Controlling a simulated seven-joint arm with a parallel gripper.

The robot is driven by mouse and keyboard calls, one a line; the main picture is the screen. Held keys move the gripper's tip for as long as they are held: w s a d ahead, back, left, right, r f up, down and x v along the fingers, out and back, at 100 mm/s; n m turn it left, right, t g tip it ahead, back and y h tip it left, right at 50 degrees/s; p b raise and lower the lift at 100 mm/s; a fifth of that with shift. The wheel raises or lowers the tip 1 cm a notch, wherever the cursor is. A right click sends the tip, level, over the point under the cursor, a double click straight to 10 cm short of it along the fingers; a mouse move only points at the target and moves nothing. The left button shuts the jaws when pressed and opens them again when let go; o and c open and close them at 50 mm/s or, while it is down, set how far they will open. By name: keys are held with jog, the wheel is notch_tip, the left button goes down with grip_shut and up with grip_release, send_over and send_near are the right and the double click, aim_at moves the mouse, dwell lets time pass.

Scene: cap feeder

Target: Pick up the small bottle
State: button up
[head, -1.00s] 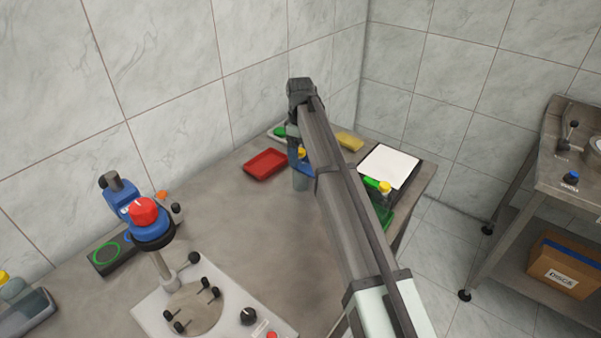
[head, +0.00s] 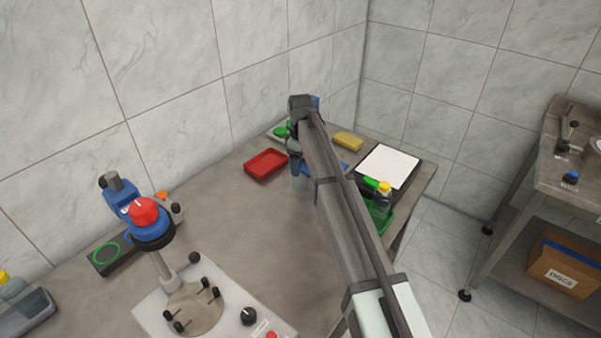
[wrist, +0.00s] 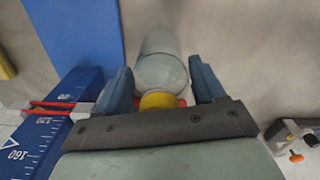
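A small clear bottle (head: 299,184) stands on the grey table, right of the red tray. My gripper (head: 296,160) is down at its top in the head view and hides its cap. In the wrist view the bottle (wrist: 161,62) and its yellow cap (wrist: 158,100) lie between the two blue-grey fingers of my gripper (wrist: 160,72). Narrow gaps show beside the cap, so the fingers look open around it. I cannot tell whether either finger touches the bottle.
The red tray (head: 265,164) lies left of the bottle. A yellow block (head: 348,141), a white sheet (head: 389,166) and another yellow-capped bottle (head: 384,203) are to the right. The red-knobbed feeder (head: 145,212) stands front left. A blue scale-marked piece (wrist: 60,130) lies left of my fingers.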

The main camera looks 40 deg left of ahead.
jog(key=c, duration=0.8)
